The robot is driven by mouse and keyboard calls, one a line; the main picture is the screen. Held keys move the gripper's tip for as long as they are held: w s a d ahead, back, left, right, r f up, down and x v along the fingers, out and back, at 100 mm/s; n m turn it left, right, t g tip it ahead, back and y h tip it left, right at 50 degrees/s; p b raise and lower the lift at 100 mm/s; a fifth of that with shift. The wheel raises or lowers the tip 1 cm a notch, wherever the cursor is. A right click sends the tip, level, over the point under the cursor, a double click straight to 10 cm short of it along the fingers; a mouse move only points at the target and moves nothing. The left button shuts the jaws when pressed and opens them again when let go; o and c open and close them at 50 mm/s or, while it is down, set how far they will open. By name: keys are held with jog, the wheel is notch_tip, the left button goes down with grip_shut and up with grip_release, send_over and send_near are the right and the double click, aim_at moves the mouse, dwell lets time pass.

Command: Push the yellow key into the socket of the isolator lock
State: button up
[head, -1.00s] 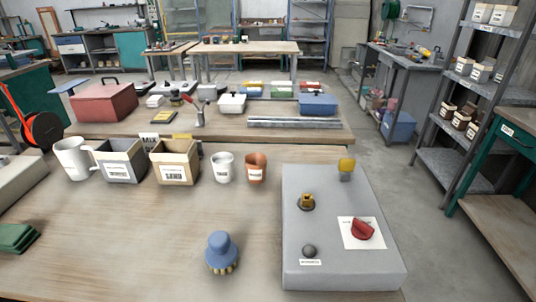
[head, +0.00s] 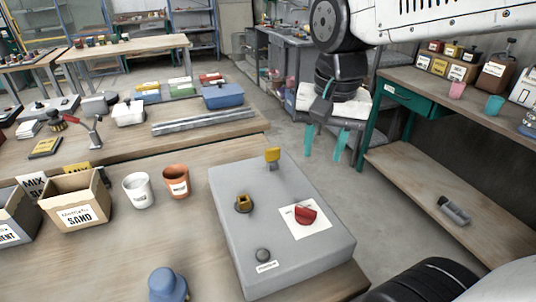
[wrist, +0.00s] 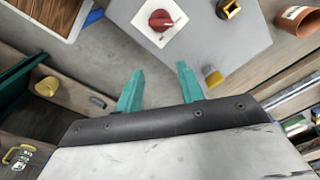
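The yellow key (head: 272,155) stands upright in a small grey holder at the far edge of the grey box (head: 235,239). The isolator lock (head: 244,203), a dark round base with a yellow square socket, sits on the box's left part. In the wrist view the key (wrist: 212,75) is just right of the right fingertip, and the lock (wrist: 229,8) is at the top edge. My gripper (head: 325,143) has teal fingers spread apart with nothing between them. It hangs beyond the box's far right side, to the right of the key; it also shows in the wrist view (wrist: 160,72).
A red rotary switch (head: 306,215) on a white plate and a dark knob (head: 263,255) are also on the box. Clear floor lies right of the box.

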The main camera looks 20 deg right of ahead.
aim_at(272, 147)
jog(key=w+a+f+m, duration=0.1)
jog(key=w+m, duration=0.2)
jog(key=w, duration=0.2)
jog(key=w+a+f+m, duration=0.1)
jog(key=w+m, duration=0.3)
jog(key=w, duration=0.2)
jog(key=w+f+m, duration=0.1)
jog(key=w+m, duration=0.3)
jog(key=w, duration=0.1)
jog(key=shift+w+a+f+g, duration=0.2)
jog(key=shift+w+a+g, duration=0.05)
jog(key=shift+a+g, duration=0.15)
jog(key=shift+w+f, duration=0.1)
jog(key=shift+f, duration=0.2)
notch_tip(272, 147, down, 7)
jog(key=shift+f, duration=0.1)
grip_shut()
